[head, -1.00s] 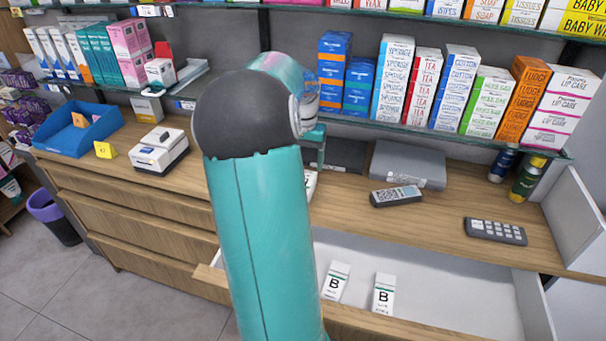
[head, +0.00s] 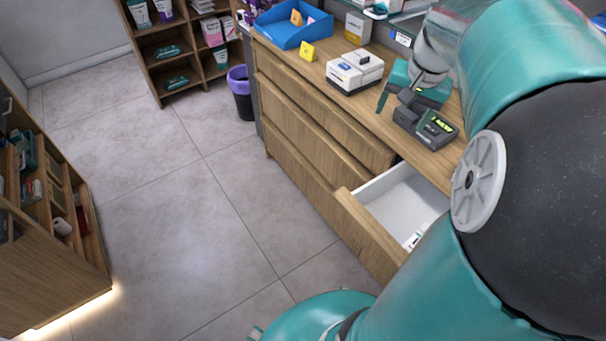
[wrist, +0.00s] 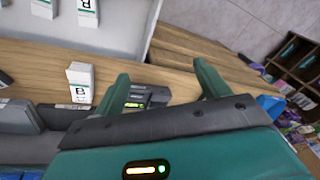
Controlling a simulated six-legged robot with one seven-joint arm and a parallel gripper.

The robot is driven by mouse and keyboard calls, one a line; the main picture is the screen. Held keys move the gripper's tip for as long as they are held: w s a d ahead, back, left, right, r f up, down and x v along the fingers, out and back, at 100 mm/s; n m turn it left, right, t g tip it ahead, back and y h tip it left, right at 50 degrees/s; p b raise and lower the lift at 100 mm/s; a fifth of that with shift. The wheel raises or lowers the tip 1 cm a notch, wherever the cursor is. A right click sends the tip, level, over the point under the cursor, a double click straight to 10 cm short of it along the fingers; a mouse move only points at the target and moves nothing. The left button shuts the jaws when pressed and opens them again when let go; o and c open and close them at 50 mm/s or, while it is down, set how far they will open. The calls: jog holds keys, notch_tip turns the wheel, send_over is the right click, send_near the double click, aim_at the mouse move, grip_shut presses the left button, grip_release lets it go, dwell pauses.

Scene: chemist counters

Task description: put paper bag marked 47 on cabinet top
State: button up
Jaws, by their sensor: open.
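I make out no paper bag marked 47 in either current view. A small yellow card (head: 308,51) with a dark mark, too small to read, stands near the blue tray. The wooden counter top (head: 336,98) runs above a bank of drawers; I cannot tell whether it is the cabinet top meant. My gripper (head: 396,100) is above the counter, near a dark device with a lit green display (head: 428,126). In the wrist view my gripper (wrist: 161,75) has its two teal fingers wide apart, with nothing held between them. The device (wrist: 150,96) shows beyond them.
An open white drawer (head: 392,188) juts out below the counter, with small boxes inside. A white printer-like device (head: 354,72) and a blue tray (head: 291,27) stand farther along. The floor (head: 190,210) is clear.

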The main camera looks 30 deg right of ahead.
jog(key=s+a+n+t, duration=0.1)
jog(key=s+a+n, duration=0.1)
jog(key=a, duration=0.7)
jog(key=s+a+n+t, duration=0.1)
jog(key=a+n, duration=0.3)
jog(key=a, duration=0.5)
jog(key=s+a+n+t, duration=0.1)
jog(key=s+a+n, duration=0.2)
jog(key=a, duration=0.6)
jog(key=shift+s+n, duration=0.3)
jog(key=shift+d, duration=0.1)
